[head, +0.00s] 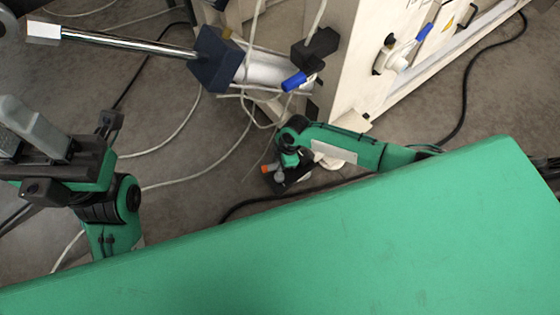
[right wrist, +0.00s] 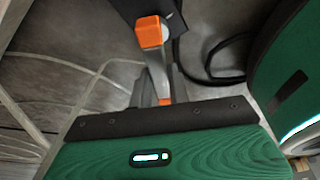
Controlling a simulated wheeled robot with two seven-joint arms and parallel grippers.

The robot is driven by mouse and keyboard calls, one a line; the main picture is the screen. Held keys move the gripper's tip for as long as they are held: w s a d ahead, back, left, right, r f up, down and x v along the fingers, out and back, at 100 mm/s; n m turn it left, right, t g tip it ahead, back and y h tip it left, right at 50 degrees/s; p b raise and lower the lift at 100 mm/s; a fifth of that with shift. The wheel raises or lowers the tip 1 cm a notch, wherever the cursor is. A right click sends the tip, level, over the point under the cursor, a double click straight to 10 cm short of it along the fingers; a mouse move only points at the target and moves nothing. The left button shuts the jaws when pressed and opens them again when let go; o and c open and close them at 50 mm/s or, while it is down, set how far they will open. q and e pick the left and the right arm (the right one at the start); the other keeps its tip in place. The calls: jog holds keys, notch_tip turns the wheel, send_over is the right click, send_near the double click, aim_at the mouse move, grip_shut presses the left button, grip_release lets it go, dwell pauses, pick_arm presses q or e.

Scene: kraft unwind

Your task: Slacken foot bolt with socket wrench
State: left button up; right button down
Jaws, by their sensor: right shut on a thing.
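My right gripper (head: 283,172) is low beside the cream machine, near the floor. It is shut on the socket wrench, a grey tool with an orange end (head: 267,169). In the right wrist view the wrench's grey shaft (right wrist: 158,72) rises from between the jaws (right wrist: 156,97) to an orange block (right wrist: 151,32). A dark flat piece lies behind that block; I cannot tell what it is. I cannot make out the foot bolt. My left gripper (head: 25,138) is at the left edge, its grey fingers apart and empty.
The cream machine (head: 345,60) stands at the top, with blue-handled valves (head: 405,52). A chrome rod (head: 130,41) with a dark blue block (head: 216,60) juts out to the left. White and black cables (head: 465,85) lie on the grey floor. Floor between my arms is otherwise open.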

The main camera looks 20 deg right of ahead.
dwell(0.3)
jog(key=shift+f+n, duration=0.1)
jog(key=shift+n, duration=0.3)
jog(key=shift+n+g+b, duration=0.3)
jog(key=shift+n+b, duration=0.1)
jog(key=shift+n, duration=0.3)
jog(key=shift+w+n+b, duration=0.1)
jog(key=shift+n+b, duration=0.25)
jog(key=shift+n, duration=0.55)
jog(key=shift+n+g, duration=0.3)
